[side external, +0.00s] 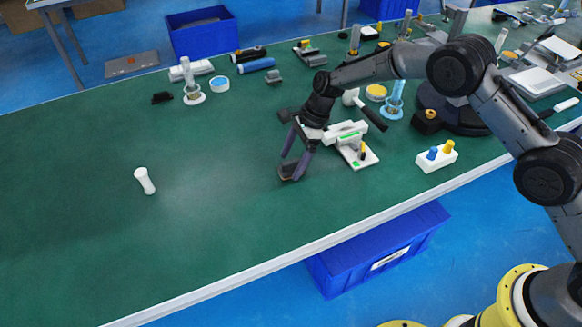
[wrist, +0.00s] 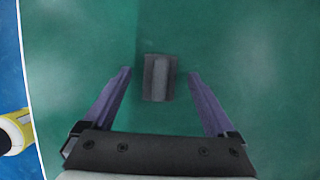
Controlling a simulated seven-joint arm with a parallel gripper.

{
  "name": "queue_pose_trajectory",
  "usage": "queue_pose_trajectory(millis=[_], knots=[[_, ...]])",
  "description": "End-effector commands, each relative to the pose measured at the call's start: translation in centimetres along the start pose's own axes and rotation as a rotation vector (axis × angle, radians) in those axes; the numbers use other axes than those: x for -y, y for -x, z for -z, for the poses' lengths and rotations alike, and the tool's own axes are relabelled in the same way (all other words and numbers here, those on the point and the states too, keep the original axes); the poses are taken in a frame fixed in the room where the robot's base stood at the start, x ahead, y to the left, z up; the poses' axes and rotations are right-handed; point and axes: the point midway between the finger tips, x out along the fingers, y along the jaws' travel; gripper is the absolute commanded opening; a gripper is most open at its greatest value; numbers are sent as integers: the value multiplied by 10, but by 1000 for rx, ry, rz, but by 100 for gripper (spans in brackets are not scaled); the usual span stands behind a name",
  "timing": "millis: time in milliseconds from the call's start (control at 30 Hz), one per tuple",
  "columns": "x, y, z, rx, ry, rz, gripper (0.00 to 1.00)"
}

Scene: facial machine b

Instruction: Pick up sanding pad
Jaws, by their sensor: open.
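The sanding pad (wrist: 159,78) is a small dark grey-brown block with a lighter strip along its middle. In the wrist view it lies on the green table, between and slightly ahead of my two fingertips. My gripper (wrist: 160,74) is open, with one purple-grey finger on each side of the pad and a gap to it on both sides. In the side external view my gripper (side external: 291,172) points down at the table, and the pad (side external: 289,173) shows as a small dark brown patch at the fingertips, partly hidden by them. I cannot tell any contact.
A white device with a green display (side external: 348,133) stands just right of my gripper. A white block with blue and yellow knobs (side external: 437,157) sits further right. The table (side external: 210,240) is clear in front and left.

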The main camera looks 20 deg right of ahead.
Motion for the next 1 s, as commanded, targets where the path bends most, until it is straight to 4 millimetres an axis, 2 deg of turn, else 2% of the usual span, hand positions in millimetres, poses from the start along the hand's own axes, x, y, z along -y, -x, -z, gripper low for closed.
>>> queue_pose_trajectory(millis=[100,367,833,867,1000], knots=[[0,-9,0,0,0,1,91],[0,-10,0,1,0,2,89],[0,-10,0,0,0,2,5],[0,-10,0,0,0,2,1],[0,-10,0,0,0,2,1]])
